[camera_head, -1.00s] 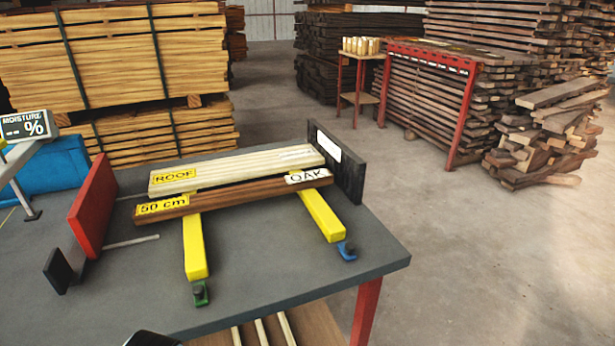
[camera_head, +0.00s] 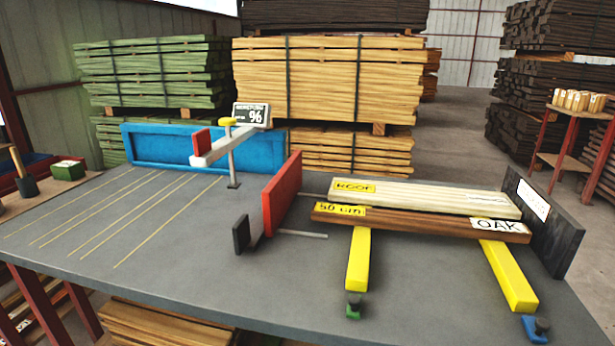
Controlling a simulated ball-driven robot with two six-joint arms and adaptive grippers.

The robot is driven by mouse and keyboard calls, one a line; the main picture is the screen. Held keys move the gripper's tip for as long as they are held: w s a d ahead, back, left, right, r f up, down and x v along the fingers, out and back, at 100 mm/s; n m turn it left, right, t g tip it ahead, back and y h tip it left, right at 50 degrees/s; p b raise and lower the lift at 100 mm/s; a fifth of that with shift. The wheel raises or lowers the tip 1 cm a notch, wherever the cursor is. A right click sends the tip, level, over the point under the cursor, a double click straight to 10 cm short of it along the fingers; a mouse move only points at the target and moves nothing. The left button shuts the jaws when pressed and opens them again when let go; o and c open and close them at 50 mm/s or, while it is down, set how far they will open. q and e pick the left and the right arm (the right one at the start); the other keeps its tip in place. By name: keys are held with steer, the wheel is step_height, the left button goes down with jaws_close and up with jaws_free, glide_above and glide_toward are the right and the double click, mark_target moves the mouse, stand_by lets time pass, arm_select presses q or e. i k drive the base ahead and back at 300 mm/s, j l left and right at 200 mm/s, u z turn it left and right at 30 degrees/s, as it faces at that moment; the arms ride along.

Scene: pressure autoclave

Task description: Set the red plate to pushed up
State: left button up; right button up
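A thin grey rod (camera_head: 303,234) sticks out from the red plate's right side toward the boards. The pale board marked ROOF (camera_head: 425,197) lies behind the brown board marked 50 cm and OAK (camera_head: 420,222). A gap shows between the red plate and the boards' left ends. Neither of my grippers is in view.
Two yellow bars (camera_head: 358,262) run out under the boards. A dark upright plate (camera_head: 543,220) stands at their right end. A moisture meter (camera_head: 251,115) on a grey arm (camera_head: 222,148) stands behind the red plate, before a blue panel (camera_head: 158,147).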

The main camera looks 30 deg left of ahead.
mark_target(278, 195)
steer(key=u, duration=1.2)
